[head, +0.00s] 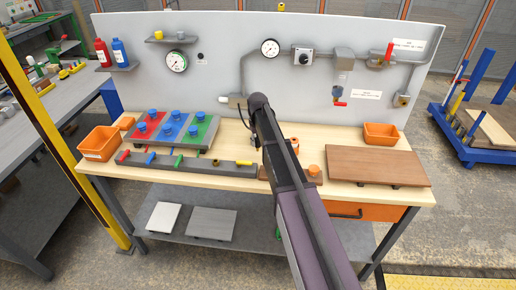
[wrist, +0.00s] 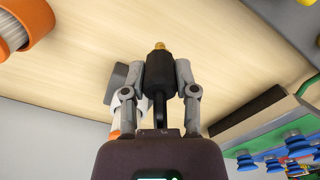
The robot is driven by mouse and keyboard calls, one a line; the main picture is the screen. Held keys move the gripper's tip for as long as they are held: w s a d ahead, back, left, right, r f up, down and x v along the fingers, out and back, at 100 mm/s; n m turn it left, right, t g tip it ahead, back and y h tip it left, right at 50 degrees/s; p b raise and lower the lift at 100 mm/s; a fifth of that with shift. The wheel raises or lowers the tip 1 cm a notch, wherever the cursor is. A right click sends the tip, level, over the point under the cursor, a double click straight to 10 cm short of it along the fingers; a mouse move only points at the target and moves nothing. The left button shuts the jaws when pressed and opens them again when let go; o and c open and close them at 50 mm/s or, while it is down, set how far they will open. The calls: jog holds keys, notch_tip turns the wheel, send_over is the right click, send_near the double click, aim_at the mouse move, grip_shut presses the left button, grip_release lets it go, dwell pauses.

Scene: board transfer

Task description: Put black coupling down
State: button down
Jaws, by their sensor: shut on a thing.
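The black coupling (wrist: 159,75) has a brass-coloured tip and is held between the two fingers of my gripper (wrist: 160,70) in the wrist view. The gripper is shut on it, and its tip points toward the top of the picture, over the bare light-wood bench top (wrist: 85,55). The gap between coupling and bench cannot be judged. In the head view my own arm covers the middle of the bench (head: 350,195), and the gripper and coupling cannot be made out there.
A board with red, blue and green panels (head: 203,133) and blue knobs stands left on the bench, behind a grey rail (head: 190,166). Orange bins (head: 100,143) (head: 381,134) stand left and right. A brown board (head: 375,168) lies at right. A gauge panel (head: 220,60) rises behind.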

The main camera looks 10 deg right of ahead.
jog(key=shift+f+b, duration=0.95)
jog(key=shift+f, duration=0.4)
jog(key=shift+f, duration=0.1)
jog(key=shift+c, duration=1.9)
grip_release()
jog(key=shift+r, duration=0.25)
notch_tip(320, 180, up, 12)
jog(key=p, duration=1.2)
jog(key=shift+f, duration=0.1)
jog(key=shift+s, duration=0.1)
